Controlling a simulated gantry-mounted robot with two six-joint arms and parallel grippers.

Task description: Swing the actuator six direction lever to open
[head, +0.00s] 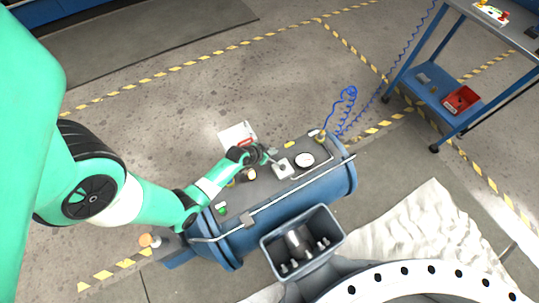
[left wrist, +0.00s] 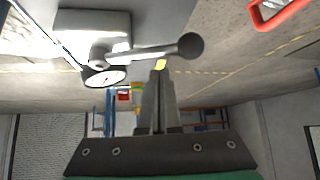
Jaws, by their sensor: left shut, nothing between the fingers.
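The lever is a grey rod with a dark ball knob (left wrist: 190,46), pivoting on a pale grey box (left wrist: 92,28) in the left wrist view. That box also shows on top of the blue cylindrical actuator (head: 295,192) in the head view (head: 284,168). My left gripper (head: 264,154) is at the lever on the actuator's top. In the left wrist view its fingers (left wrist: 160,72) are shut and empty, with the tips just below the rod, between pivot and knob. I cannot tell whether they touch it. My right gripper is not in view.
A round gauge (head: 304,160) sits beside the box. A blue coiled hose (head: 347,98) rises by the actuator's far end. A blue trolley (head: 465,75) stands at upper right. A large white flange (head: 420,285) is at the bottom. Open floor lies behind the actuator.

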